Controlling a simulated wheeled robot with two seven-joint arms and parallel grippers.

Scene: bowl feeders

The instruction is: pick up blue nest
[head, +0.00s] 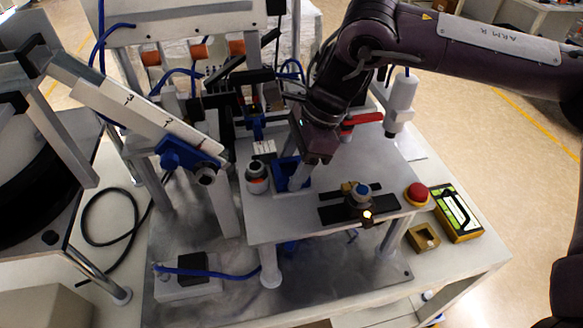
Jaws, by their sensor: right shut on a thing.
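The blue nest (281,176) is a small blue block with a recess, at the middle of the raised metal plate. My right gripper (303,168) reaches down over it from the upper right and is shut on it. The gripper's dark body hides part of the nest's right and upper side. I cannot tell whether the nest is touching the plate or slightly above it. My left gripper does not show.
The raised plate (380,232) also bears a round canister (257,178) just left of the nest, a black fixture (350,206) and a red button (417,193). A sloped feeder track (135,105) stands at left. A yellow-green case (456,212) lies at right.

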